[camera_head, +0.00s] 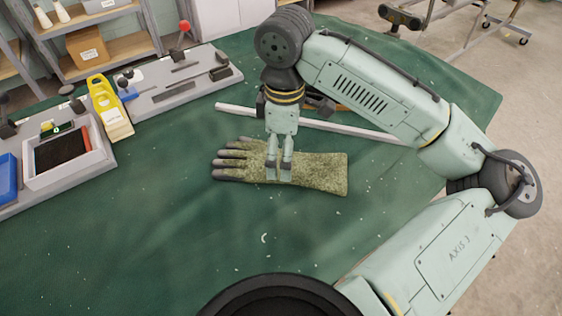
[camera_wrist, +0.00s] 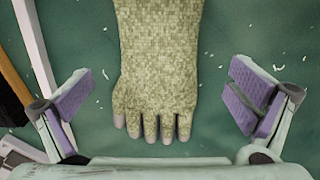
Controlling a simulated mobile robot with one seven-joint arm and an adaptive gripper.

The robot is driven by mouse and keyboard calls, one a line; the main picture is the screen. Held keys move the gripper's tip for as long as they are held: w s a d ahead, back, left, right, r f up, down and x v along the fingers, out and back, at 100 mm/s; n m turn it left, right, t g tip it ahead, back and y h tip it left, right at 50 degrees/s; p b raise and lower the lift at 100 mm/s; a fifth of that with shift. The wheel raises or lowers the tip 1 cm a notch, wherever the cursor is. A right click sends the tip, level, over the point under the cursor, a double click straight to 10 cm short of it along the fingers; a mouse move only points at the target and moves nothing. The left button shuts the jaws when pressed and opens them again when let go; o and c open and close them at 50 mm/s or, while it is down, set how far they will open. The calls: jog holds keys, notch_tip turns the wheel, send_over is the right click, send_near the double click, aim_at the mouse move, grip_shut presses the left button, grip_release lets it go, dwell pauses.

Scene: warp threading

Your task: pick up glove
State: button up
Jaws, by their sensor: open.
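The glove (camera_head: 317,172) is mottled green with grey fingertips. It lies flat on the green table, fingers to the left and cuff to the right in the head view. My gripper (camera_head: 278,172) points down over the palm, its fingers hiding part of the glove. In the wrist view the glove (camera_wrist: 158,65) lies between the two widely spread purple-padded fingers of my gripper (camera_wrist: 160,108), with green table showing on both sides. The gripper is open and empty. I cannot tell how high the fingertips are above the glove.
A white rod (camera_head: 235,110) lies behind the glove on the green table (camera_head: 180,240). The table in front of the glove is clear apart from small scraps.

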aim_at(279, 161)
jog(key=shift+w+a+f, duration=0.1)
jog(key=shift+a+f, duration=0.05)
jog(key=shift+f, duration=0.85)
jog(key=shift+a+f, duration=0.15)
jog(key=shift+f, duration=0.8)
jog(key=shift+c, duration=0.5)
jog(key=c, duration=0.9)
jog(key=shift+r, duration=0.15)
